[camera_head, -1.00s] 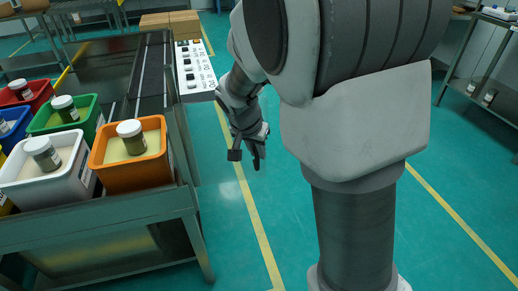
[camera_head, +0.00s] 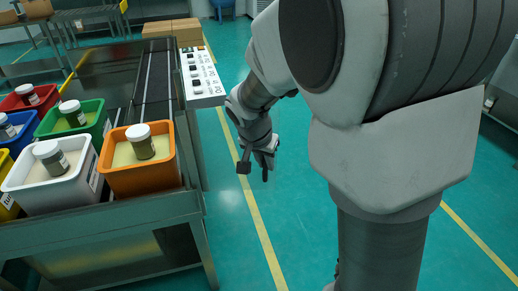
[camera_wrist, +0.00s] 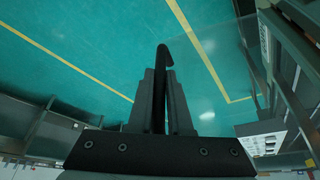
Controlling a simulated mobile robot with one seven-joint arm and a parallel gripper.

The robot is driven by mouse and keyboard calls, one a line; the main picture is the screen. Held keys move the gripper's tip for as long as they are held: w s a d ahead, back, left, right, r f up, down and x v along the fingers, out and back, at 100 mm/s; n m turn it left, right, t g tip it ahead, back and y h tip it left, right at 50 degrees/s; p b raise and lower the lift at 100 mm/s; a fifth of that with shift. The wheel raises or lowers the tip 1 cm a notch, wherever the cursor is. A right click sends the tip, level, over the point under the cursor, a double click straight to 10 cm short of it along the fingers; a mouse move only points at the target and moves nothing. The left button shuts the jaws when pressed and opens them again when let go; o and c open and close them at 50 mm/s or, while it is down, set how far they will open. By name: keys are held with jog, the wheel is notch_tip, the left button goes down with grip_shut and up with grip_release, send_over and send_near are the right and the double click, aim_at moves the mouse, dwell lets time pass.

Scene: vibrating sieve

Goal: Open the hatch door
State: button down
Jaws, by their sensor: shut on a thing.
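In the wrist view, my gripper (camera_wrist: 162,98) is shut on a dark, thin piece with a hooked tip (camera_wrist: 163,50). The piece stands up between the fingers and curls over at its far end. In the head view, my gripper (camera_head: 256,168) hangs over open floor, to the right of the long metal table and below its control panel. The tip is small and dark there, so the held piece is hard to make out. I cannot identify a hatch door in either view.
The metal table (camera_head: 150,212) carries colored bins with jars, including an orange bin (camera_head: 140,178) and a white bin (camera_head: 60,195). A white control panel (camera_head: 203,78) runs along its right edge. Cardboard boxes (camera_head: 172,27) stand behind. Green floor (camera_head: 240,215) with yellow lines is clear.

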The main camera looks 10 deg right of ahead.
jog(key=c, duration=0.8)
grip_release()
jog(key=shift+c, duration=0.2)
jog(key=p+v, duration=0.5)
jog(key=v, duration=1.2)
jog(key=shift+r, duration=0.2)
jog(key=shift+s, duration=0.1)
jog(key=s+d+r+n+t+y, duration=0.1)
jog(key=s+d+n, duration=0.25)
jog(key=s, duration=0.45)
jog(key=s+d+r+n+t+y, duration=0.15)
jog(key=s+n, duration=0.25)
jog(key=s, duration=0.4)
notch_tip(320, 180, up, 17)
jog(key=p, duration=1.8)
